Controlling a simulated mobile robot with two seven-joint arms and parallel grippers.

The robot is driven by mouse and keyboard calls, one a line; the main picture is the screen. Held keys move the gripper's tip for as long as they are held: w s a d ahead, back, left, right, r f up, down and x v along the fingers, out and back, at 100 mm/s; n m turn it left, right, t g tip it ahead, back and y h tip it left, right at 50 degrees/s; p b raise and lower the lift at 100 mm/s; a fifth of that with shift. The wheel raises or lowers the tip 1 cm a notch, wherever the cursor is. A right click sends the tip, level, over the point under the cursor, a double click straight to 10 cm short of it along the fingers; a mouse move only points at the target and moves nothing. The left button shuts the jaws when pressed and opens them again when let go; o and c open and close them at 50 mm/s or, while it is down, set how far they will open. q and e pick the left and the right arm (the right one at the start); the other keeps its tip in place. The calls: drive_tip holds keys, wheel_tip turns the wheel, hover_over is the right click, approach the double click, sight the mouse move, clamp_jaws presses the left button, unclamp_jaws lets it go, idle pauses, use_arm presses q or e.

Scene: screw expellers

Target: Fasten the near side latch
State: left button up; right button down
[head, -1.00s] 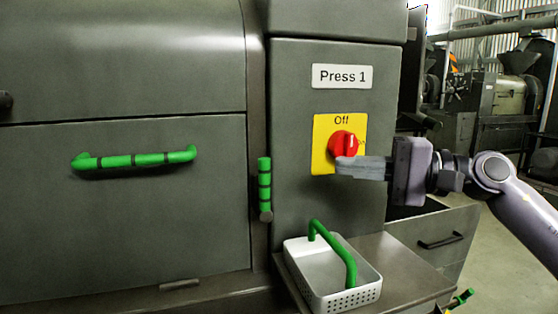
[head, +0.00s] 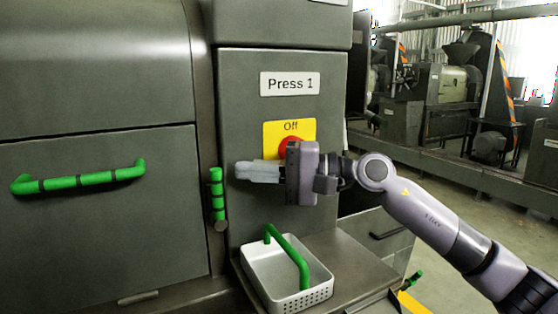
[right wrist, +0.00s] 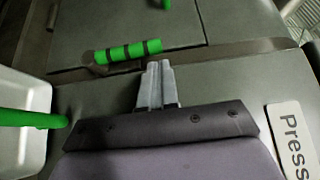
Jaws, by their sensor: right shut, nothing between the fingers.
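The near side latch is a short upright green handle with dark bands (head: 217,195), beside the seam between the large panel and the Press 1 cabinet. In the right wrist view the latch (right wrist: 128,51) lies just beyond the fingertips. My right gripper (head: 240,172) is shut and empty, its fingers pointing left toward the latch with a small gap between. In the right wrist view my right gripper (right wrist: 157,68) has its two grey fingers together. The red switch knob (head: 289,147) on its yellow plate is partly hidden by my gripper. My left gripper is not in view.
A white perforated basket (head: 305,300) with a green handle stands on the ledge below my right gripper. The large panel (head: 100,230) carries a horizontal green handle (head: 80,180). The Press 1 sign (head: 290,84) is above the switch. Other machines stand at the back right.

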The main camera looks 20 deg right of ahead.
drive_tip(key=shift+x, duration=0.9)
drive_tip(key=shift+a+r+p, duration=0.1)
drive_tip(key=shift+p, duration=0.2)
